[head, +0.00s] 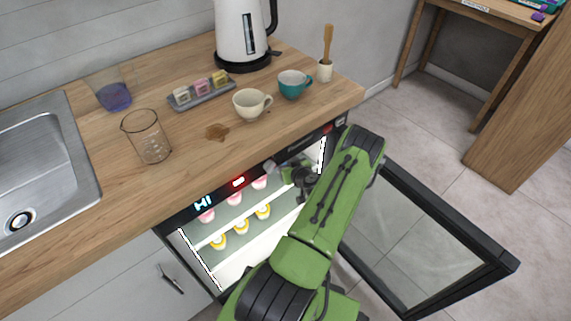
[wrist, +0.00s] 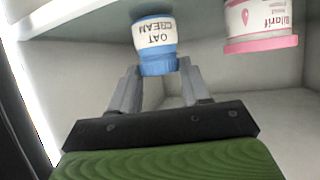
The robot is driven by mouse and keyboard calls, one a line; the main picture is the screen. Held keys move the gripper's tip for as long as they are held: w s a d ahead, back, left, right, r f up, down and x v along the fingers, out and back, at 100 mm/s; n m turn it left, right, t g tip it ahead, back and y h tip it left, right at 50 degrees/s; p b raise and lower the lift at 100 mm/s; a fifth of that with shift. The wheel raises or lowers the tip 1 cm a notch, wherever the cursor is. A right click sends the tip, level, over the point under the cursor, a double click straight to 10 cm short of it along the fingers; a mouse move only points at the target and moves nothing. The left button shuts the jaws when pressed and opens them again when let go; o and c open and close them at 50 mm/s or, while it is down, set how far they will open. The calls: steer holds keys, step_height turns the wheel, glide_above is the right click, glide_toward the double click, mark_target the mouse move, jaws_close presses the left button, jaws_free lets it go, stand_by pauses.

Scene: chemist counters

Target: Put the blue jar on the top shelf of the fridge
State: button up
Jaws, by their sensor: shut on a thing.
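The blue jar (wrist: 157,58), with a white label reading "OAT CREAM" and a blue lid, is between the fingers of my gripper (wrist: 160,67), which is shut on it. The wrist view is upside down, with the jar's base toward the pale shelf (wrist: 85,15) at the picture's top; I cannot tell if it touches. The fridge (head: 228,274) is open under the counter. In the head view, my arm reaches into its right upper part, and the jar is hidden.
Pink jars (head: 234,198) stand on the upper shelf, and one pink-lidded jar (wrist: 262,25) is beside the blue jar. Yellow-lidded jars (head: 240,226) stand below. The fridge's glass door (head: 425,240) is swung out to the right. Cups and a kettle (head: 241,35) stand on the counter.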

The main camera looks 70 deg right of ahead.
steer(key=shift+f, duration=0.15)
steer(key=o, duration=1.2)
steer(key=shift+o, duration=0.2)
steer(key=shift+r, duration=0.2)
steer(key=p+v, duration=0.3)
steer(key=v, duration=0.9)
steer(key=shift+a+f, duration=0.1)
